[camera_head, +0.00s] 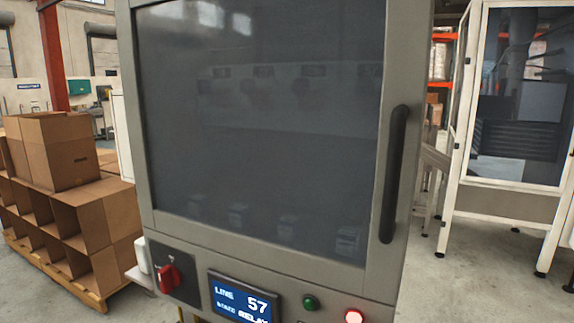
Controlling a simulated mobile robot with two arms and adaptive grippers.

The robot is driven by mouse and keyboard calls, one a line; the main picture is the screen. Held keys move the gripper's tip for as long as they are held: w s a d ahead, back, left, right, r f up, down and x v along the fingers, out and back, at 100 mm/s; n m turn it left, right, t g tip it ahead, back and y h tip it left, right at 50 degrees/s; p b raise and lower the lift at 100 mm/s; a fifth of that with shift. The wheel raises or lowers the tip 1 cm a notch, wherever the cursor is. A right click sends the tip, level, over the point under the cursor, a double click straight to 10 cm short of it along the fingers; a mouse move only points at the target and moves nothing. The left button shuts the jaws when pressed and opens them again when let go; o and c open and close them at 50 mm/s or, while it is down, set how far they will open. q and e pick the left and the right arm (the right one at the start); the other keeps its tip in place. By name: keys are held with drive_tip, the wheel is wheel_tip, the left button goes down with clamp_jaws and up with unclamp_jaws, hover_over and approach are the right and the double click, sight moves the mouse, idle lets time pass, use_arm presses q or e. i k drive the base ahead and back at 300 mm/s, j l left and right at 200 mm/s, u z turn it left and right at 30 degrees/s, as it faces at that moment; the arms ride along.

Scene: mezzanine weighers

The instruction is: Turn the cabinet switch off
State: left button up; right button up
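The grey cabinet (404,75) stands close in front of me, its dark glass door (260,120) shut. A black vertical handle (392,175) is on the door's right side. The red rotary cabinet switch (169,279) sits on a dark plate at the cabinet's lower left. Its knob looks tilted, but I cannot read the marks around it. Neither of my grippers shows in the head view.
A blue display (241,300) reads "LINE 57" and "RELAY". Right of it are a green button (310,303) and a lit red button (353,317). Cardboard boxes (60,150) on a pallet stand left; a white-framed enclosure (470,120) stands right. Floor shows between.

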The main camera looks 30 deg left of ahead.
sight(170, 277)
drive_tip(key=j+u, duration=0.2)
drive_tip(key=u, duration=1.3)
drive_tip(key=k+j+u, duration=0.35)
drive_tip(key=j, duration=0.2)
drive_tip(key=i, duration=0.1)
